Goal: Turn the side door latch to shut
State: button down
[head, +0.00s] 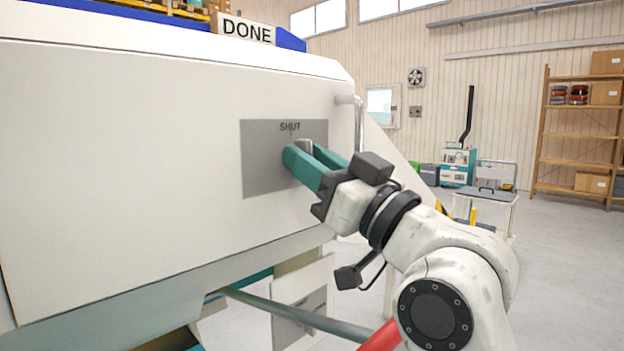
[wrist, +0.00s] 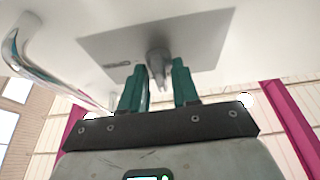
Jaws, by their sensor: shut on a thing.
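The side door latch (head: 304,145) is a small grey handle on a grey metal plate (head: 262,165) set in the white side door (head: 130,160). The word SHUT is printed on the plate above the latch. My gripper (head: 308,157), with teal fingers, reaches the plate from the right and is shut on the latch, one finger on each side. In the wrist view the latch (wrist: 157,66) stands out from the plate (wrist: 200,45) between the two fingertips (wrist: 159,84). The fingers hide part of the latch in the head view, so its exact angle is hard to tell.
A bent metal grab handle (head: 358,122) is right of the plate; it also shows in the wrist view (wrist: 45,65). A DONE sign (head: 248,31) sits on top of the machine. A grey bar (head: 295,315) runs below the door. Open floor lies at right.

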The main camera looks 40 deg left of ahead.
jog(key=shift+f, duration=0.1)
dwell(0.3)
jog(key=c, duration=1.2)
grip_release()
jog(key=shift+o, duration=0.2)
jog(key=p+v, duration=0.1)
jog(key=v, duration=0.9)
jog(key=shift+d, duration=0.35)
